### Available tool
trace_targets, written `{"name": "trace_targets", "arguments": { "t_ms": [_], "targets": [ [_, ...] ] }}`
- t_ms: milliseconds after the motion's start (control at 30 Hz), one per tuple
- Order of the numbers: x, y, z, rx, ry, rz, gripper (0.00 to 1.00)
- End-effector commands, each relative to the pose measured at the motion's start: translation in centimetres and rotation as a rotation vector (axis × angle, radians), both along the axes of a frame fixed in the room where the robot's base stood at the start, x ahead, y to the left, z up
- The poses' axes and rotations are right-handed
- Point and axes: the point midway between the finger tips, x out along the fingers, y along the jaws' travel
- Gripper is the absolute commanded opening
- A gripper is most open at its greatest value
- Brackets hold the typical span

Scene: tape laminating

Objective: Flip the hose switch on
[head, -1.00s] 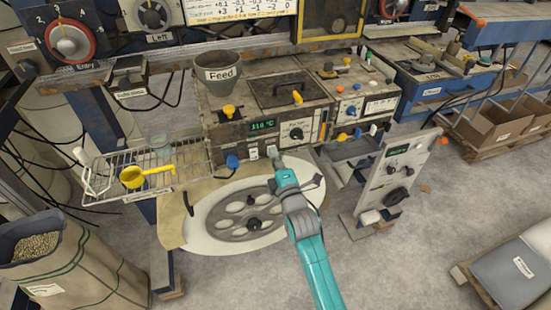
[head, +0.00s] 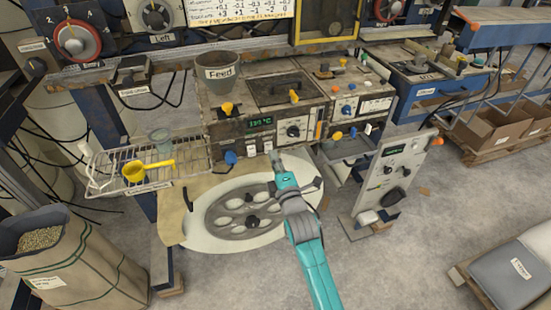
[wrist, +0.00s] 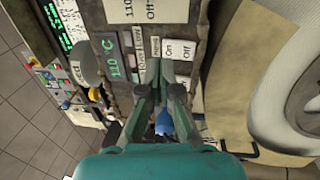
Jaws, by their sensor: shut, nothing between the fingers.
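The extruder's front panel (head: 225,142) carries a green temperature display (head: 260,122) with small white-labelled switches (head: 251,149) below it. My gripper (head: 274,156) is shut and empty, with its tip close to the panel just below the right-hand switch. In the wrist view my gripper (wrist: 166,68) points at the switch area, beside an On/Off label (wrist: 178,50). The fingers hide part of the switches there, so I cannot tell the hose switch's position or whether the tip touches it.
A blue knob (head: 231,158) sits left of the switches; it also shows in the wrist view (wrist: 164,122). A wire rack with a yellow scoop (head: 135,172) is at left. A spoked wheel (head: 240,212) lies below. A grey control box (head: 393,175) stands at right.

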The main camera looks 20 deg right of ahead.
Motion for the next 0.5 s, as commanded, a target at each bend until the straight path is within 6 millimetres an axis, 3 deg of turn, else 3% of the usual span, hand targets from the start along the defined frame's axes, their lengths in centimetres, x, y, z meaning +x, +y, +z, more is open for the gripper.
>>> {"name": "trace_targets", "arguments": {
  "t_ms": [500],
  "targets": [
    [-6.5, 0.0, 0.8, 0.001, 0.001, 0.000, 0.00]
  ]
}}
